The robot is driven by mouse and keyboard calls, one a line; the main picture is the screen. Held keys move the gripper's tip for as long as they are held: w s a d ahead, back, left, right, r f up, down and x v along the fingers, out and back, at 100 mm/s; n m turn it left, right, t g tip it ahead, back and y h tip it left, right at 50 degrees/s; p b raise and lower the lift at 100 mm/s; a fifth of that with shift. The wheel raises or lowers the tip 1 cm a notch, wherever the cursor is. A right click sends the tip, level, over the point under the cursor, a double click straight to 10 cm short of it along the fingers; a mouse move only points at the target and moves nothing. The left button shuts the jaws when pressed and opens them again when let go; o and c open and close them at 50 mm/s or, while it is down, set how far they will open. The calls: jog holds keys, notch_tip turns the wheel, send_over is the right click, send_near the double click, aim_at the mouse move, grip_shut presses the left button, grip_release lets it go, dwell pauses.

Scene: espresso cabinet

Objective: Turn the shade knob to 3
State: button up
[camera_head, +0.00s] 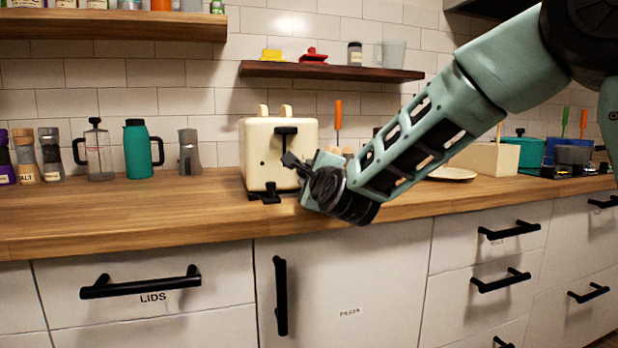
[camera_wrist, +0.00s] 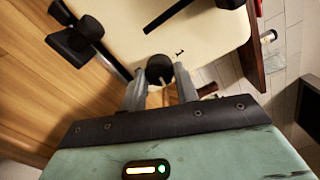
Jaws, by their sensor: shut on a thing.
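A cream toaster (camera_head: 256,150) stands on the wooden counter, with two slices showing at its top and a black lever (camera_head: 286,131) on its front. In the wrist view, the toaster's pale front (camera_wrist: 125,28) fills the top middle. The round black shade knob (camera_wrist: 158,67) sits there between the fingertips of my gripper (camera_wrist: 160,78), which is shut on it. A light pointer line shows on the knob, and a small dark mark is beside it. I cannot read a number. In the head view my gripper (camera_head: 298,170) is at the toaster's front right and hides the knob.
A teal jug (camera_head: 138,152) and a glass press stand farther left. A shelf (camera_head: 330,71) hangs above. A plate (camera_head: 450,174) and a pale box lie right, behind my arm.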

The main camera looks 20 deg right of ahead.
jog(key=o, duration=1)
jog(key=shift+c, duration=0.2)
jog(key=s+p, duration=0.1)
jog(key=s, duration=1.6)
jog(key=shift+s, duration=0.2)
